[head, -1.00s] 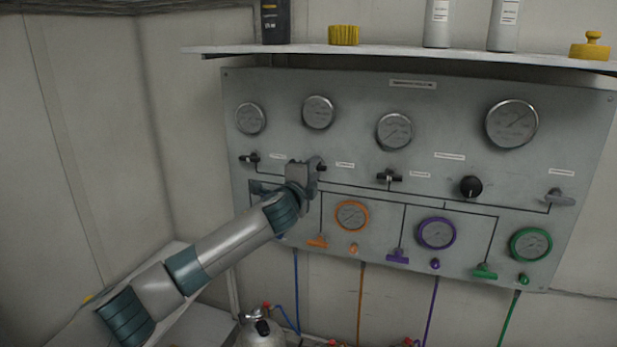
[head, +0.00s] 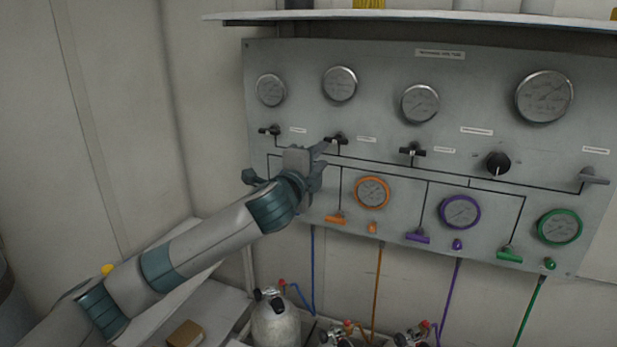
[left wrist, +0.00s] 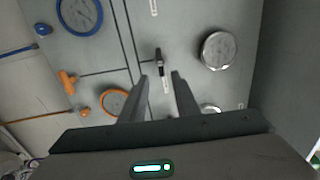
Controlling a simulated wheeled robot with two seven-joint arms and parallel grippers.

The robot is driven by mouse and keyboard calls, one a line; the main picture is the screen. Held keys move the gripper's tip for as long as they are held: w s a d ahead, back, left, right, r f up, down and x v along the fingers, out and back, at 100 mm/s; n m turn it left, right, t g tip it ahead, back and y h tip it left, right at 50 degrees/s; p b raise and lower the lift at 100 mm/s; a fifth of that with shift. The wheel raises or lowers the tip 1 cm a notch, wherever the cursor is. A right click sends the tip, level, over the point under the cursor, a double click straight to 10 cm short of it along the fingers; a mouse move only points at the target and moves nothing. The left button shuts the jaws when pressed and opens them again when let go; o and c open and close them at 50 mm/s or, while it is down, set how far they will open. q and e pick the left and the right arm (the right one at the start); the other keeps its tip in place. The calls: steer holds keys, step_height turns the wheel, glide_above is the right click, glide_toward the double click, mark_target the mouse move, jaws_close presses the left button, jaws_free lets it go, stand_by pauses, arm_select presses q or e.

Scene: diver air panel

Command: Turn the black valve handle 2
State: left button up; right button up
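The panel (head: 300,60) carries a row of black valve handles. The second from the left, black valve handle 2 (head: 336,139), is a short dark bar lying roughly level on a silver stem. My left gripper (head: 318,165) is just below and left of it in the head view. In the left wrist view, handle 2 (left wrist: 158,62) shows beyond the gap between the two fingertips (left wrist: 161,78). The fingers are apart with nothing between them. The handle looks clear of both fingers. My right gripper is not in view.
Black handle 1 (head: 270,130) is left of handle 2 and black handle 3 (head: 412,150) is right. A round black knob (head: 498,163) is farther right. Gauges, including an orange-ringed one (head: 373,192), surround them. A shelf (head: 400,17) juts out above; a silver cylinder (head: 275,325) stands below.

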arm_select(q)
steer(key=b+v, duration=0.2)
steer(key=v, duration=0.4)
steer(key=shift+s, duration=0.35)
